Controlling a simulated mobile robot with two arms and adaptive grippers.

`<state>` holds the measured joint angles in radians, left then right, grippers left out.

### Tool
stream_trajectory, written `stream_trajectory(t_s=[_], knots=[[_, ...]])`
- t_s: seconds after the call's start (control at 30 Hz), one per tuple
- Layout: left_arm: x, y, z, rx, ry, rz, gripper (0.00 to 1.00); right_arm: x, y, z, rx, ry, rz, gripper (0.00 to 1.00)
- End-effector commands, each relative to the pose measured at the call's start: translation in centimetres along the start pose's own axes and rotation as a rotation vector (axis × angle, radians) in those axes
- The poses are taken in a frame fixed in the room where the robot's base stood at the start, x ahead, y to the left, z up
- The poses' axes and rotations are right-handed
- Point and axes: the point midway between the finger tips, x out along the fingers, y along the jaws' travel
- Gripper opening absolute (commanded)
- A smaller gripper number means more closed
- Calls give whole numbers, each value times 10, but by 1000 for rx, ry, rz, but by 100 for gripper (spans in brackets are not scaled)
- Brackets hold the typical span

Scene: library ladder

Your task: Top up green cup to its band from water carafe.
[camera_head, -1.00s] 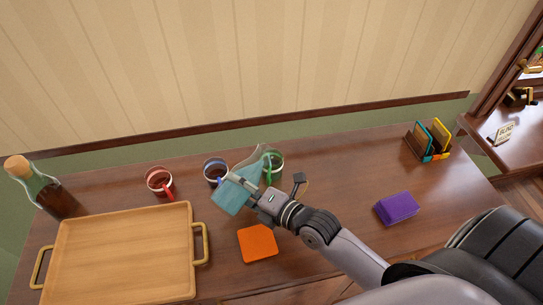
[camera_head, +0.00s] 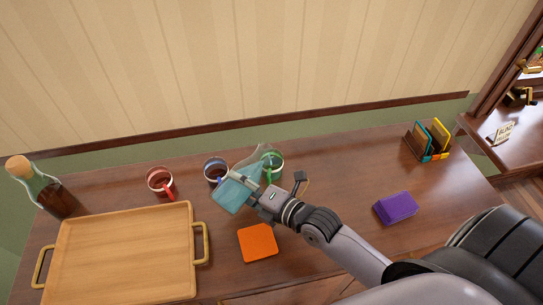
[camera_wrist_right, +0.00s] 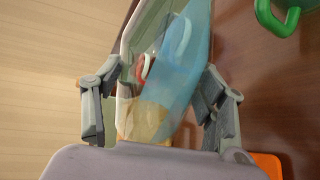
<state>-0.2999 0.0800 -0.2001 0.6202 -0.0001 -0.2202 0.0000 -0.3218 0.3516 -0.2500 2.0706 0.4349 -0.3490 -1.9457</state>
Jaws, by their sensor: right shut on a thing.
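The glass carafe (camera_head: 232,195) with blue water is tilted, its narrower end up and to the right by the green cup (camera_head: 276,162). My right gripper (camera_head: 257,189) is shut on the carafe; in the right wrist view the carafe (camera_wrist_right: 185,70) lies between its two fingers (camera_wrist_right: 158,105). The green cup stands upright on the table, partly hidden behind the carafe. Its handle (camera_wrist_right: 283,22) shows at the upper right in the right wrist view. I cannot make out its band, its water level or any stream. My left gripper is not in view.
A blue cup (camera_head: 215,166) stands close behind the carafe, and a red cup (camera_head: 160,180) farther left. A wooden tray (camera_head: 125,250), a corked bottle (camera_head: 45,190), an orange coaster (camera_head: 258,243), a purple block (camera_head: 396,208) and a card rack (camera_head: 428,145) are on the table.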

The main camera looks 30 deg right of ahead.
Motion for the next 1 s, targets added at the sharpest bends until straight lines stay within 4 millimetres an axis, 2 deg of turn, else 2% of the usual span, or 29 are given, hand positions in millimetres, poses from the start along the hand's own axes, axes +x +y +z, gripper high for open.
stream_trajectory(t_s=[0.43,0.47,0.57,0.63,1.0], knots=[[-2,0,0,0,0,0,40,0,5,1,7,0,9,4],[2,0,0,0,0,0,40,1,2,0,2,-2,8,4],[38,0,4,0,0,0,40,8,-28,-18,-118,-40,10,4],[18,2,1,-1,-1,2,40,4,-14,-13,-240,-63,6,4],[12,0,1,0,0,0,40,4,-13,-9,-352,-95,6,4]])
